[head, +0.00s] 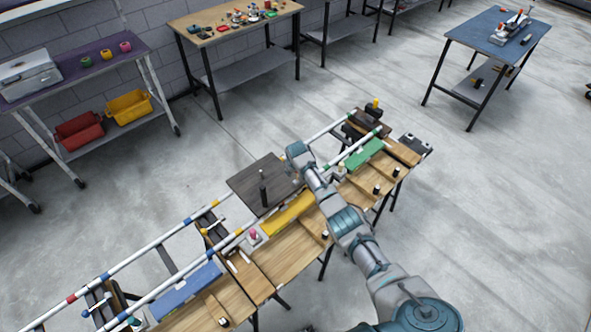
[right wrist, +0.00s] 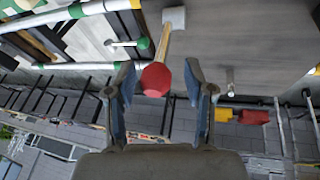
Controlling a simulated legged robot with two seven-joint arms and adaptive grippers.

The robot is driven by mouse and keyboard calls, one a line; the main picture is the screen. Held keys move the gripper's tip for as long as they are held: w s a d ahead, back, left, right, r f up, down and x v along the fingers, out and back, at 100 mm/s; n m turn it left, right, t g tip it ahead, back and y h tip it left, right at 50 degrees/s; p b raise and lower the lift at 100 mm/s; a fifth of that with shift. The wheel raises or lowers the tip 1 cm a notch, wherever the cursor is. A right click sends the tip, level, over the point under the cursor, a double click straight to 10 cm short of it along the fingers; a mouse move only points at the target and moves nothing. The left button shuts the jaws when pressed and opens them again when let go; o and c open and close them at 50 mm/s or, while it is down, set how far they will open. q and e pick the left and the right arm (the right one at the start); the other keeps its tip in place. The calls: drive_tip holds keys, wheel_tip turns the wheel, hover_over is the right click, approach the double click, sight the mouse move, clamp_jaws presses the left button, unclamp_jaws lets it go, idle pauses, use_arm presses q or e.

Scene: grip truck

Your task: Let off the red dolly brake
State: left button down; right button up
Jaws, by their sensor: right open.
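In the right wrist view, a red knob (right wrist: 155,79) sits at the end of a short wooden lever. The lever (right wrist: 166,46) comes out of a grey block (right wrist: 174,18) on a dark board. My right gripper (right wrist: 156,88) is open, with the red knob between its two fingers; I cannot tell if they touch it. In the head view, my right arm reaches over the long bench, its gripper end (head: 298,152) beside a dark square board (head: 262,184). The red knob is hidden there. My left gripper is not in view.
A green-tipped lever (right wrist: 143,43) is left of the red knob. White striped rails (head: 150,245) run along the bench, with blue (head: 187,289), yellow (head: 288,215) and green (head: 366,153) panels. A black post (head: 263,189) stands on the board. Surrounding floor is largely clear.

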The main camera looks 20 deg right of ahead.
drive_tip(key=shift+r, duration=0.1)
drive_tip(key=v, duration=1.1)
drive_tip(key=shift+r, duration=0.3)
